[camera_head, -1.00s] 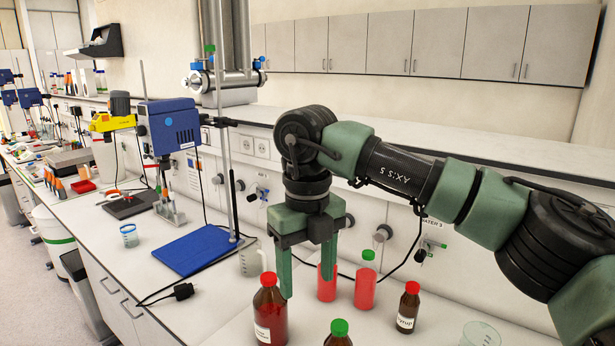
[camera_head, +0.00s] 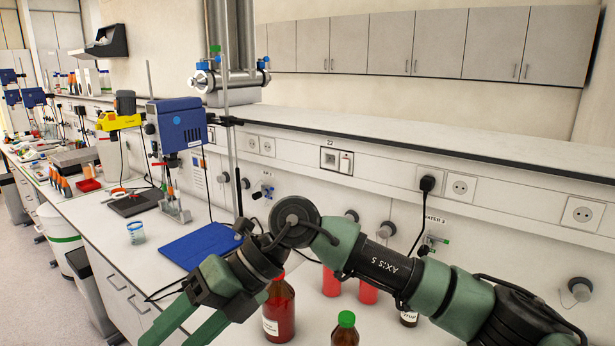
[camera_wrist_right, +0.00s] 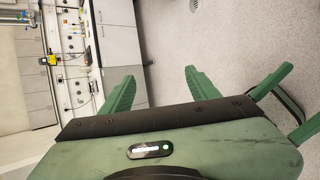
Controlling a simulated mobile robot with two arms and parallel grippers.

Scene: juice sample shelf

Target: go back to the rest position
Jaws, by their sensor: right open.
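My right gripper (camera_head: 178,335) is at the bottom left of the head view, over the front of the bench. Its jaws are apart and hold nothing. In the right wrist view its two green fingers (camera_wrist_right: 160,88) stand apart, with floor and cabinet fronts behind them.
A red-capped brown bottle (camera_head: 279,311) stands close right of the gripper. A green-capped bottle (camera_head: 345,331) is at the front, and red juice bottles (camera_head: 368,291) stand behind my arm.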

